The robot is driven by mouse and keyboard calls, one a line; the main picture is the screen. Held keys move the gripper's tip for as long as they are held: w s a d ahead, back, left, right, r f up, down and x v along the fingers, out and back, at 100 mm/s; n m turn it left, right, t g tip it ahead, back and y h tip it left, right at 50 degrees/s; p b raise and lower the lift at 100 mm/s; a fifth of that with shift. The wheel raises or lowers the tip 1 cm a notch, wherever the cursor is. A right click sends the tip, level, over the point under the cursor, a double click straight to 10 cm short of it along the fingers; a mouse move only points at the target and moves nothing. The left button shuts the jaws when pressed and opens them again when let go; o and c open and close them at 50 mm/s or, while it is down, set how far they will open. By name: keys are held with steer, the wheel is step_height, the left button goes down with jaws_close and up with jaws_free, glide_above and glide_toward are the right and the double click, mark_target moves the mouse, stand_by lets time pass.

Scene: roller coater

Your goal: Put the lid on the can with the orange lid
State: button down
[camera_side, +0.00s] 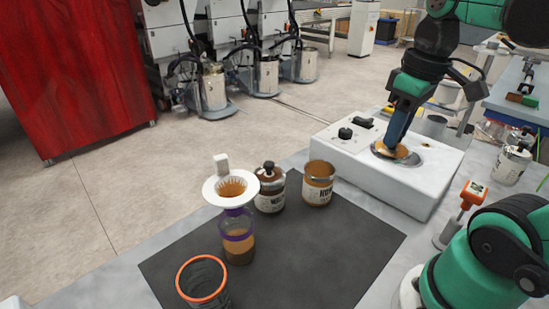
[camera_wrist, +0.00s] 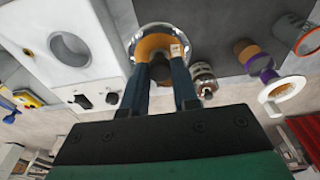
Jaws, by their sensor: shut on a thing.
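My gripper (camera_side: 395,148) is shut on the dark knob of a round lid (camera_side: 388,151). The lid looks orange-brown with a silvery rim. In the wrist view the knob sits between the fingertips (camera_wrist: 163,72), with the lid's rim (camera_wrist: 136,40) beyond them. The brown-orange can (camera_side: 319,188), with a white label and open top, stands upright on the dark mat, left of the gripper in the side view. The lid is apart from it there. In the wrist view a label patch shows through or behind the lid.
A lidded labelled can (camera_side: 270,190) stands beside the open can. A jar (camera_side: 238,240) with a white funnel (camera_side: 218,190) and an orange-rimmed glass (camera_side: 202,282) stand at front left. A white machine (camera_side: 365,170) with knobs lies at right. The mat (camera_side: 330,255) is clear at front right.

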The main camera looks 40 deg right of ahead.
steer(key=shift+r, duration=0.4)
steer(key=shift+w+r, duration=0.15)
steer(key=shift+w, duration=0.2)
steer(key=w+f, duration=0.4)
steer(key=w, duration=0.7)
step_height(320, 180, down, 7)
steer(key=shift+w, duration=0.4)
steer(key=shift+d+f, duration=0.1)
steer(key=shift+f, duration=0.05)
stand_by(0.9)
steer(key=shift+c, duration=0.5)
jaws_free()
